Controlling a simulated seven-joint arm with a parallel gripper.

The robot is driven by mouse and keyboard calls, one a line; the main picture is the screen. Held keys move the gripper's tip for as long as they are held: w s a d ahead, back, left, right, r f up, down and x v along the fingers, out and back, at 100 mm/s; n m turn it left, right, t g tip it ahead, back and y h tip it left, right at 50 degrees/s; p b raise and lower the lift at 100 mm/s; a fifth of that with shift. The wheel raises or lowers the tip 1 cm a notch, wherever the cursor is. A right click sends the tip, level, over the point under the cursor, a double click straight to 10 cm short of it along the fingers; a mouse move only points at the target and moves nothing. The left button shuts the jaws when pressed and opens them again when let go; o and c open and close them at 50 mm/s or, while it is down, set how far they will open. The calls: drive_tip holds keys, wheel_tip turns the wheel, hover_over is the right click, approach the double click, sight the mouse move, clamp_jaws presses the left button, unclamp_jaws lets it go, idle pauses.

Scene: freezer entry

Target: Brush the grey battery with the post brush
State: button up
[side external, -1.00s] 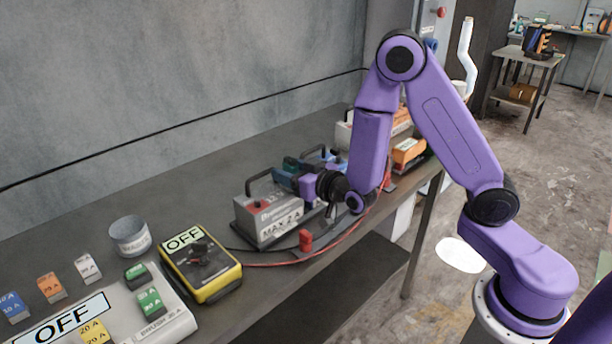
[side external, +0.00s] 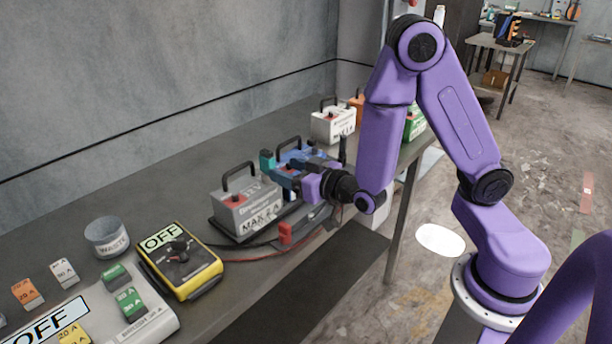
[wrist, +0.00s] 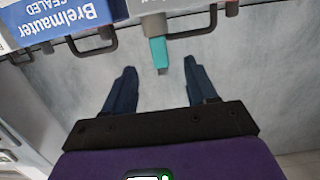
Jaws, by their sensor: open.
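The grey battery (side external: 243,211), with a black handle and a red terminal cap, stands on the bench in the side view. My gripper (side external: 282,174) is behind and to its right, beside the blue battery (side external: 290,155). In the wrist view, my two dark blue fingers (wrist: 155,88) are spread with nothing between them. A teal piece (wrist: 159,55) on a pale body lies just beyond the fingertips; it is likely the post brush, also seen in the side view (side external: 267,160). The blue battery shows at the wrist view's top left (wrist: 70,20).
A white battery (side external: 333,125) stands farther back. A red clamp (side external: 285,232) and cables lie along the front edge. The wall is behind.

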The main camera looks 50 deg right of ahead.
drive_tip(key=shift+s+r, duration=0.15)
drive_tip(key=shift+s, duration=0.95)
drive_tip(key=shift+s+r, duration=0.15)
drive_tip(key=shift+s, duration=0.95)
drive_tip(key=shift+a, duration=0.15)
drive_tip(key=s+a+f+n+g+y, duration=0.2)
drive_tip(key=s+a+n+g+y, duration=0.45)
drive_tip(key=s+a+g, duration=0.65)
drive_tip(key=s+d+r+n+g+h, duration=0.3)
drive_tip(key=s+d+n+h, duration=0.3)
drive_tip(key=s+d, duration=0.4)
drive_tip(key=d, duration=0.3)
drive_tip(key=shift+s+d, duration=0.25)
drive_tip(key=shift+s, duration=0.1)
drive_tip(key=shift+c, duration=0.6)
